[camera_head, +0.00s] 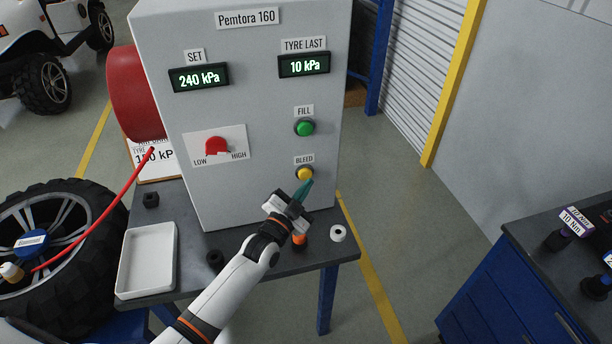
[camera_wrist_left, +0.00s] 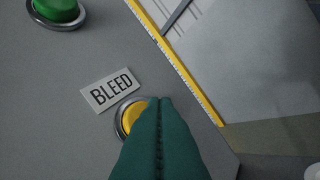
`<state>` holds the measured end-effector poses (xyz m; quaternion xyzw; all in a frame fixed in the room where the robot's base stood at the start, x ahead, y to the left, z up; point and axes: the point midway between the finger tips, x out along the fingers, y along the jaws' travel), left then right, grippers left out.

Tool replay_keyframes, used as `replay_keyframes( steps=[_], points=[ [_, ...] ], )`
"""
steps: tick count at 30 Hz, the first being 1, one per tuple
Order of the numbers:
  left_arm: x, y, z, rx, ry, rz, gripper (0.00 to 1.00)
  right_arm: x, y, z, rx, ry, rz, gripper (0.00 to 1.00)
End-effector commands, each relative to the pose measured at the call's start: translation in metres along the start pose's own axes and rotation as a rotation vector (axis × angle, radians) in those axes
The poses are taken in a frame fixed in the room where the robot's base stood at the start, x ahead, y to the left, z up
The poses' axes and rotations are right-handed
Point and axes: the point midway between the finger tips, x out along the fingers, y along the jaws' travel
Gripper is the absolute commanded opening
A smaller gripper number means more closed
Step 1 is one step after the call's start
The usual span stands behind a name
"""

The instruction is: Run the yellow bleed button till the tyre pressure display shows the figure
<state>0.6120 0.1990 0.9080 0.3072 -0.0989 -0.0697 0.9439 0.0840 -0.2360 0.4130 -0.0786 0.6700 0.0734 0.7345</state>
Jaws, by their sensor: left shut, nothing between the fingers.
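The grey Pemtora 160 cabinet (camera_head: 240,130) stands on a dark table. Its TYRE LAST display (camera_head: 304,65) reads 10 kPa and its SET display (camera_head: 199,77) reads 240 kPa. The yellow bleed button (camera_head: 305,173) is at the lower right of the panel, below the green fill button (camera_head: 304,128). My left gripper (camera_head: 308,186) is shut and empty, its green fingertips at the bleed button. In the left wrist view the fingers partly cover the yellow button (camera_wrist_left: 130,116); I cannot tell whether they touch or press it. My right gripper is not in view.
A red LOW/HIGH knob (camera_head: 216,146) is on the panel. A white tray (camera_head: 172,260), a white ring (camera_head: 338,233) and small dark parts lie on the table. A tyre (camera_head: 70,206) with a red hose stands left. A blue cabinet (camera_head: 505,270) stands right, with clear floor between.

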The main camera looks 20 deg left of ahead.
Motion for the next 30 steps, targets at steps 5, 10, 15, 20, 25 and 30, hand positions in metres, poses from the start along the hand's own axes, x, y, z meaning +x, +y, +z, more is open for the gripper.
replay_keyframes(
  steps=[5,10,15,20,25,30],
  points=[
    [0.0000,0.0001,0.0000,0.000,0.000,0.000,0.00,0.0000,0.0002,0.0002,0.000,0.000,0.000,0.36],
    [0.0001,0.0001,-0.0001,0.000,0.000,0.000,0.00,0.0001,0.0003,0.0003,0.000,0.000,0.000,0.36],
    [0.0025,0.0018,-0.0023,0.002,0.000,0.000,0.00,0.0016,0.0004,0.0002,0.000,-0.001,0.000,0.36],
    [0.0059,0.0042,-0.0046,0.001,0.000,0.000,0.00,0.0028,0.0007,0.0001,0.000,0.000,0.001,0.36],
    [0.0060,0.0045,-0.0043,0.000,0.000,0.000,0.00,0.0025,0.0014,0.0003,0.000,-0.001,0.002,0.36],
    [0.0060,0.0045,-0.0044,0.000,0.000,0.000,0.00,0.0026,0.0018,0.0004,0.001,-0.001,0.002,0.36]
  ],
)
